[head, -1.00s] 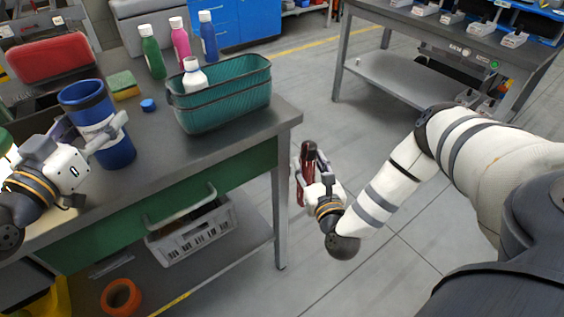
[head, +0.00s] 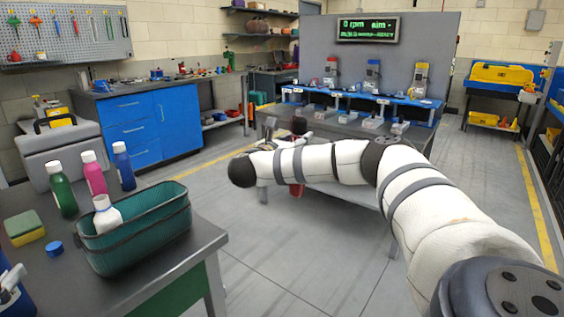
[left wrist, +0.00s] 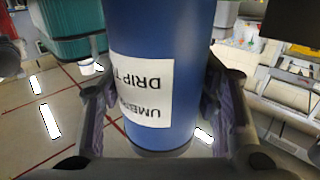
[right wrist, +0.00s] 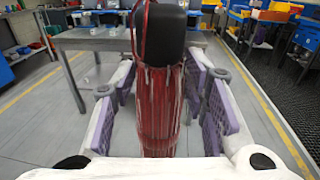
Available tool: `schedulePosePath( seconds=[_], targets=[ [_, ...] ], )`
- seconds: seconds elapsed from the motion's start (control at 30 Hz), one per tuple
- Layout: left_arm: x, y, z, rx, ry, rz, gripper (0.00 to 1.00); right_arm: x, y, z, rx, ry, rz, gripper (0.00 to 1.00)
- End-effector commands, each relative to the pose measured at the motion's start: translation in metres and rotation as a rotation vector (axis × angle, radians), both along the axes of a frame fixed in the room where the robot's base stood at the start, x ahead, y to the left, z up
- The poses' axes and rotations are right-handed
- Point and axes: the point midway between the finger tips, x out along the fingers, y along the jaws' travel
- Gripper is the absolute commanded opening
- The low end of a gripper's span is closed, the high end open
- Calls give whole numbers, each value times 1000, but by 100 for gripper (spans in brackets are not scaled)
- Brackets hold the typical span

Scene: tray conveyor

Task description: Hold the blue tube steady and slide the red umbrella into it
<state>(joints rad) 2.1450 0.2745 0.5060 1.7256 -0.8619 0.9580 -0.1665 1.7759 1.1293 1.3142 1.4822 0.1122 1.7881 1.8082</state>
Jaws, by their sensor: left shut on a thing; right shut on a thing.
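The blue tube (left wrist: 150,40) fills the middle of the left wrist view, with an upside-down white label reading "UMBRELLA DRIP", partly cut off. My left gripper (left wrist: 155,95) is shut on it, one finger on each side. In the head view only a bit of the tube (head: 14,298) shows at the lower left corner. The red umbrella (right wrist: 165,110), folded, with a black handle, is held between the purple pads of my right gripper (right wrist: 168,95). In the head view my right arm hides most of that gripper; a red part of the umbrella (head: 296,190) shows below the arm, well apart from the tube.
A teal basket (head: 150,235) with a white bottle (head: 106,214) stands near the bench's right edge. Green, pink and blue bottles (head: 122,165) stand behind it. A sponge (head: 24,228) and a blue cap (head: 54,248) lie left of it. Open floor lies right of the bench.

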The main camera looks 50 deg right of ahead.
Motion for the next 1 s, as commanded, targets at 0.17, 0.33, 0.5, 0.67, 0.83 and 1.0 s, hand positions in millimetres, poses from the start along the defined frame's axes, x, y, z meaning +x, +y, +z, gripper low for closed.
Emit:
schedulePosePath(
  seconds=[0.17, 0.33, 0.5, 0.67, 0.83, 1.0],
  targets=[
    [0, 0, 0, 0, 0, 0, 25, 16, 12, 23, -5, -3, -52, 0],
    [0, 0, 0, 0, 0, 0, 25, 42, 36, 36, -8, -3, -18, 0],
    [0, 0, 0, 0, 0, 0, 25, 76, 73, 52, -12, -4, 68, 0],
    [0, 0, 0, 0, 0, 0, 25, 114, 129, 76, -15, -7, 210, 0],
    [0, 0, 0, 0, 0, 0, 25, 154, 218, 117, -20, -10, 444, 0],
    [0, 0, 0, 1, 1, 0, 25, 173, 318, 161, -25, -10, 701, 0]
  ],
)
